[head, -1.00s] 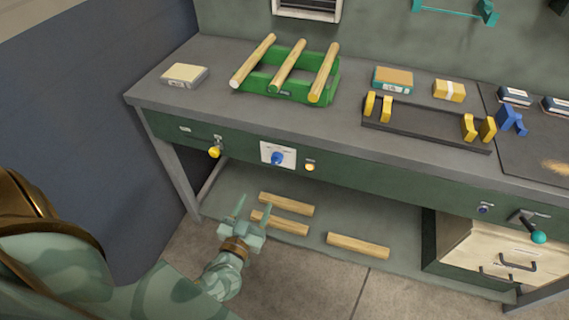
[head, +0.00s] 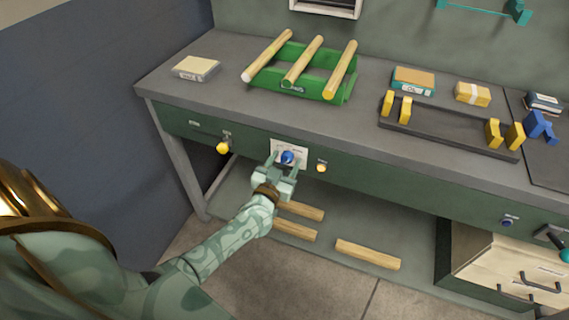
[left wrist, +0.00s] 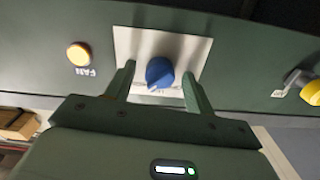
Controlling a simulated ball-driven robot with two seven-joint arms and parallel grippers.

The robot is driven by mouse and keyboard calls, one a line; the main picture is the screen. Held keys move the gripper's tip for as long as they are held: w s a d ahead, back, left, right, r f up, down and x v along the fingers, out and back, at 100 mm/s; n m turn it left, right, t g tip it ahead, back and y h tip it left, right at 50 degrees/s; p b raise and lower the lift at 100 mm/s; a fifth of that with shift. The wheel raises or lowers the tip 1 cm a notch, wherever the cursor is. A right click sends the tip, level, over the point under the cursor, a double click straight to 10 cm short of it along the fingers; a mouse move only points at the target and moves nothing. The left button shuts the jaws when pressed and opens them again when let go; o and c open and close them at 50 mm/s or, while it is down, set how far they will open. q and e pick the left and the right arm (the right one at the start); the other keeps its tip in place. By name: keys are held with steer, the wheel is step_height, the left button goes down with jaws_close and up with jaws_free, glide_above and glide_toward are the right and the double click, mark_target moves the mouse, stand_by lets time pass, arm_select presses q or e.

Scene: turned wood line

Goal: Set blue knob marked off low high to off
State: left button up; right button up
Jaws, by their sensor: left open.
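The blue knob (head: 287,157) sits on a white plate (head: 277,146) on the green front panel of the bench. In the left wrist view the knob (left wrist: 159,73) shows between my finger tips, with the white plate (left wrist: 190,48) around it. The marks on the plate are too small or too hidden to read. My left gripper (head: 280,165) is open, its two fingers to either side of the knob, and I cannot tell whether they touch it. In the left wrist view the gripper (left wrist: 157,82) shows the same gap. My right gripper is not in view.
A yellow button (left wrist: 78,54) labelled FAN is beside the plate. A yellow knob (head: 222,148) is on the panel to the left. The bench top (head: 225,95) above bears a green rack (head: 300,75) with wooden rods.

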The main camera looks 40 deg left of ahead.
arm_select(q)
steer(key=c, duration=1)
steer(key=shift+n, duration=0.3)
steer(key=n+p, duration=0.1)
steer(key=n, duration=0.7)
steer(key=shift+p, duration=0.4)
steer(key=n, duration=0.9)
steer(key=shift+f, duration=0.1)
steer(key=shift+n, duration=0.3)
